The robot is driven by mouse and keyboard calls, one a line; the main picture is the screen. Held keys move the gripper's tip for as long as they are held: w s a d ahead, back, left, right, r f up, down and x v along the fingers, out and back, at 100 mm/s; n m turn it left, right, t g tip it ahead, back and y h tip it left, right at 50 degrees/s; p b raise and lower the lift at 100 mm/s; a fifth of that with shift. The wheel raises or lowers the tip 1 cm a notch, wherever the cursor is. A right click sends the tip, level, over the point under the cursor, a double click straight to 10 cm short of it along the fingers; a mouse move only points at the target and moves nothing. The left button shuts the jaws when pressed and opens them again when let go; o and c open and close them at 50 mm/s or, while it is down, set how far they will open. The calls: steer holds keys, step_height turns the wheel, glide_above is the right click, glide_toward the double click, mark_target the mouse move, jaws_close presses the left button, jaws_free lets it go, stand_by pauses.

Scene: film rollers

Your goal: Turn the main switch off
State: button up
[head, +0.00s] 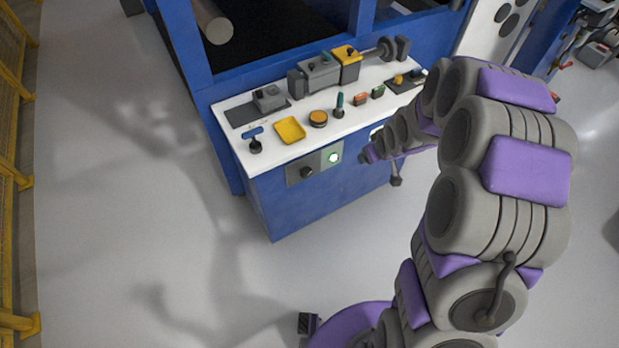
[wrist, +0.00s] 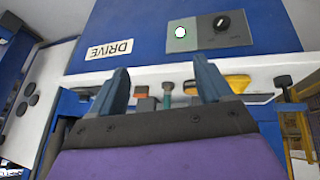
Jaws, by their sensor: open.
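A grey panel (head: 296,177) on the blue front of the machine cabinet carries a black rotary knob (head: 306,172) and a lit green lamp (head: 333,158). The knob is probably the main switch. In the wrist view, the knob (wrist: 222,23) and the lamp (wrist: 180,32) show near the top, right of centre; a small white mark is on the knob. My gripper (head: 367,154) is in front of the cabinet, right of the panel in the head view. In the wrist view, its fingers (wrist: 161,80) are apart with nothing held, away from the knob.
A DRIVE label (wrist: 109,50) is on the cabinet front. Open floor (head: 130,190) lies to the left.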

steer(key=w+a+f+n+t+y, duration=0.1)
steer(key=w+a+f+t+y, duration=0.1)
steer(key=w+f, duration=0.55)
steer(key=n+t+y, duration=0.1)
steer(key=t+y, duration=0.6)
glide_toward(308, 175)
steer(key=b+x, duration=0.2)
steer(key=x, duration=0.7)
steer(key=shift+d+f, duration=0.1)
steer(key=shift+f, duration=0.05)
steer(key=shift+c, duration=0.2)
steer(key=c, duration=1)
